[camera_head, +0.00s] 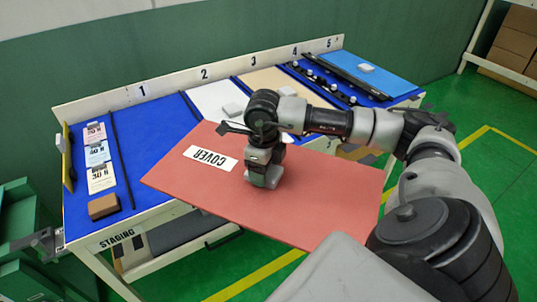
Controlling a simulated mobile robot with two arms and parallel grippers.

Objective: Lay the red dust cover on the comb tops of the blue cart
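The red dust cover (325,205) is a flat red panel with a white label reading COVER, upside down in the picture. It lies across the front edge of the staging table, with much of it out past that edge over the floor. My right gripper (263,178) comes in from the right and points down at the middle of the cover. It appears shut on the cover; its fingertips and any handle are hidden under the wrist. I cannot make out a blue cart or comb tops. My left gripper is not clearly in view.
The staging table (148,160) has a blue top with lanes numbered 1 to 5, holding cards, white and tan sheets, black strips and a blue panel (370,72). A brown block (103,207) sits front left. Green bins stand at left, a shelf with boxes (515,45) back right.

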